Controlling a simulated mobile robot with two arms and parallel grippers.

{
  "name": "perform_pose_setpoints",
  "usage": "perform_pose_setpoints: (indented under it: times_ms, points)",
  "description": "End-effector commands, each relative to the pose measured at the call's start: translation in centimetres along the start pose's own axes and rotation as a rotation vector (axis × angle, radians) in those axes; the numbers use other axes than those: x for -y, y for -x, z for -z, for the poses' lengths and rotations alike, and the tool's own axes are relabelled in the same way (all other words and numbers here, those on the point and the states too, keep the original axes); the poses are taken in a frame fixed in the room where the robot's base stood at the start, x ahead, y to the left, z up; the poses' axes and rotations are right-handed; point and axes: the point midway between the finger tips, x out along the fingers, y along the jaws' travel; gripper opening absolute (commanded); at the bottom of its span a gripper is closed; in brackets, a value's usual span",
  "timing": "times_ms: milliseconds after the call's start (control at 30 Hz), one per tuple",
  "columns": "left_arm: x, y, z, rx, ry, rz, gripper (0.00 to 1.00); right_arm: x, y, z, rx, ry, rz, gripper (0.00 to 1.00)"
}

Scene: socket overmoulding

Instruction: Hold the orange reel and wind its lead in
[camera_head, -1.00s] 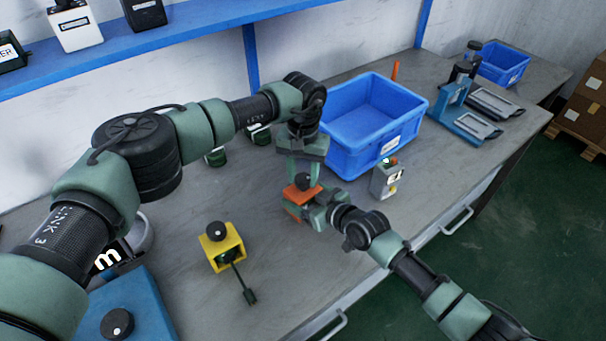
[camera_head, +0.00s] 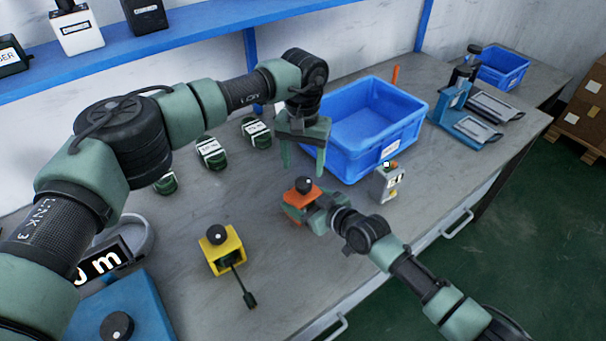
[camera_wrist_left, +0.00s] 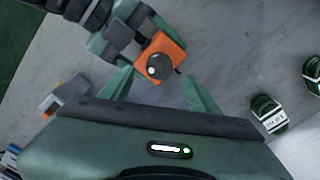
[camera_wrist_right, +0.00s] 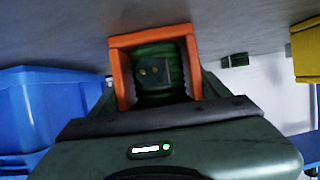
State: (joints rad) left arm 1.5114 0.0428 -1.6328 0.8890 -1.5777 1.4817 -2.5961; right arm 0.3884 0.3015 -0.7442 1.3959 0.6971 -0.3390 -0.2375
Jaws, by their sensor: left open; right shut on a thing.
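The orange reel (camera_head: 296,201) stands on the table with a black knob (camera_head: 303,186) on top. My right gripper (camera_head: 315,207) is shut on the reel from the right side. In the right wrist view the reel's orange frame (camera_wrist_right: 122,78) surrounds a wound green lead (camera_wrist_right: 157,75). My left gripper (camera_head: 303,168) is open and empty above the reel. In the left wrist view the reel (camera_wrist_left: 172,49) and its knob (camera_wrist_left: 159,66) lie just beyond the open fingers (camera_wrist_left: 158,90). No loose end of the orange reel's lead is visible.
A yellow reel (camera_head: 222,250) with its lead and plug (camera_head: 249,298) out lies front left. A blue bin (camera_head: 340,160) stands behind, with a small grey device (camera_head: 387,183) in front of it. Several green coils (camera_head: 211,152) sit at the back left. A blue box (camera_head: 140,305) is near left.

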Motion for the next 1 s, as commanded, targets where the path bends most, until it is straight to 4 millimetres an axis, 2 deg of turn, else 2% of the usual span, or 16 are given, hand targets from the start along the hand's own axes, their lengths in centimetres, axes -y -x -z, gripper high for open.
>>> perform_pose_setpoints:
  times_ms: [100,300,467,800,833,900,1000]
  points:
    - [0.0,2.7,0.1,-0.004,-0.001,0.002,0.61,0.1,0.0,-0.2,0.004,0.0,0.001,0.22]
    - [0.1,5.6,0.1,-0.002,0.0,0.002,0.61,0.1,0.0,-0.2,0.004,0.001,0.001,0.22]
    - [0.1,6.5,0.0,0.0,0.0,0.002,0.61,0.1,0.0,-0.2,0.004,0.001,0.001,0.22]
    - [0.1,6.6,0.0,0.0,0.0,0.002,0.61,0.1,0.0,-0.1,0.003,0.001,0.001,0.22]
    - [0.1,6.6,0.0,0.0,0.0,0.002,0.61,0.1,0.0,-0.1,0.003,0.001,0.001,0.79]
    - [0.1,6.6,0.0,0.0,0.0,0.002,0.61,0.1,0.0,-0.1,0.003,0.0,0.001,0.98]
    - [0.0,6.6,0.0,0.0,0.0,0.002,0.61,0.1,0.0,-0.1,0.002,0.0,0.001,1.0]
